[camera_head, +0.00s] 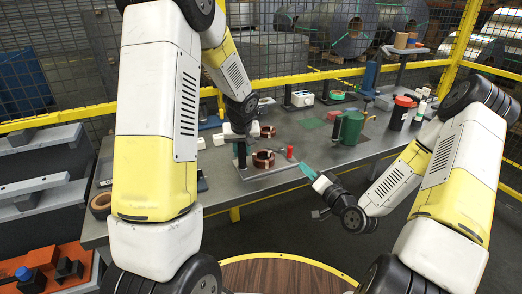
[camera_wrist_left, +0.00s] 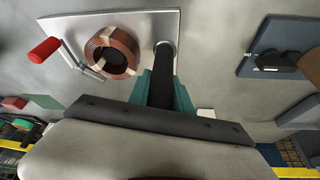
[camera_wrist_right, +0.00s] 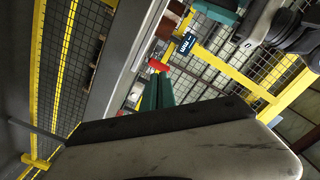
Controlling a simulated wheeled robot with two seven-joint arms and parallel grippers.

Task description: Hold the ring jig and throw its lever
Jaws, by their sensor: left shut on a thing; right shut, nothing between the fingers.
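The ring jig is a flat light metal plate (camera_head: 272,170) on the bench; the plate also shows in the left wrist view (camera_wrist_left: 170,22). It carries a copper-brown ring (camera_wrist_left: 112,52), a cranked lever (camera_wrist_left: 80,62) with a red knob (camera_wrist_left: 44,50), and an upright dark post (camera_wrist_left: 162,84). The ring (camera_head: 264,159) and red knob (camera_head: 290,152) also show in the head view. My left gripper (camera_wrist_left: 165,88) is shut on the post. My right gripper (camera_head: 304,168) is shut and empty, just right of the red knob. The knob is beyond its fingertips in the right wrist view (camera_wrist_right: 158,66).
Behind the jig stands another copper ring (camera_head: 267,131). A green can (camera_head: 348,127) and a black, red-lidded canister (camera_head: 400,112) stand to the right on the bench (camera_head: 225,190). A blue switch plate (camera_wrist_left: 275,45) lies beside the jig. Yellow-framed mesh fencing runs behind.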

